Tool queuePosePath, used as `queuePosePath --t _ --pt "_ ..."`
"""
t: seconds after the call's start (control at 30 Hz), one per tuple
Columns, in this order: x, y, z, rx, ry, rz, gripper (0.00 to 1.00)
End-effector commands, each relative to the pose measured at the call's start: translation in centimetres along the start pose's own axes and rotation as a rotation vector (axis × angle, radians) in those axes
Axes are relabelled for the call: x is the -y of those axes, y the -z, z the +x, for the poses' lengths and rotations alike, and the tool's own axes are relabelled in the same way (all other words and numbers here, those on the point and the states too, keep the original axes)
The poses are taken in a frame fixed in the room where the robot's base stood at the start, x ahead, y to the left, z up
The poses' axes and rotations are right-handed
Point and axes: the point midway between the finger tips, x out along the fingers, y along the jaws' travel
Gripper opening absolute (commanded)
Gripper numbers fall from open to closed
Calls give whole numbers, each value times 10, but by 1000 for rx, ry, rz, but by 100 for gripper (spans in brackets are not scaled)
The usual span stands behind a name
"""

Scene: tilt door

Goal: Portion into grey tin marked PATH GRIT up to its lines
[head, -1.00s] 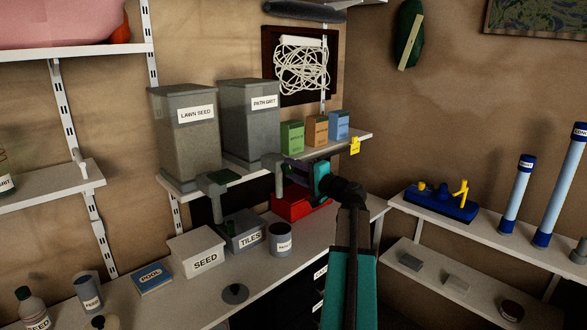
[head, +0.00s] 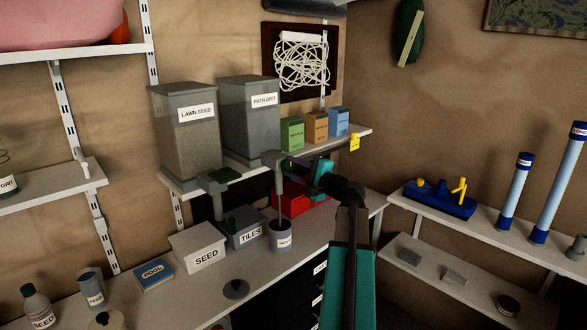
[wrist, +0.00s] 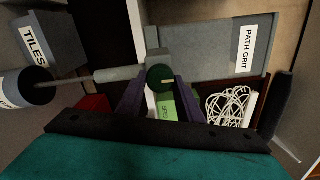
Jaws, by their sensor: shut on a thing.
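The grey tin (head: 281,240) stands on the bench under the spout (head: 279,182) of the grey PATH GRIT hopper (head: 250,115). A thin dark stream (head: 281,211) runs from the spout into the tin. In the wrist view the stream (wrist: 68,80) also reaches the tin (wrist: 12,92) at the left edge. The tin's lines and fill level cannot be made out, and its label is too small to read. My gripper (wrist: 160,98) is shut on the dark green round knob (wrist: 160,76) at the spout's head. The knob is hidden in the head view.
The LAWN SEED hopper (head: 186,130) with its own spout stands to the left. Close to the tin are the TILES box (head: 243,236), the SEED box (head: 199,247) and a red box (head: 290,204). A dark lid (head: 235,289) lies on the bench in front.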

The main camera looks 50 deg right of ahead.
Motion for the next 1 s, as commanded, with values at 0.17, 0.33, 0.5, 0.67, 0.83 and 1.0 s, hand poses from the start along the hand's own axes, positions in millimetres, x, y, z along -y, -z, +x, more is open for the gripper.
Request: queuePosePath --t 0.17,0.33,0.5,0.67,0.83,1.0 --pt "-1 0 0 -1 -1 2 48" --pt "0 0 0 0 0 1 52" --pt "0 0 0 0 0 0 52" --pt "-1 0 -6 -1 0 -1 52" --pt "-1 0 -23 -2 1 -1 52" --pt "-2 0 -48 -2 1 -1 52"
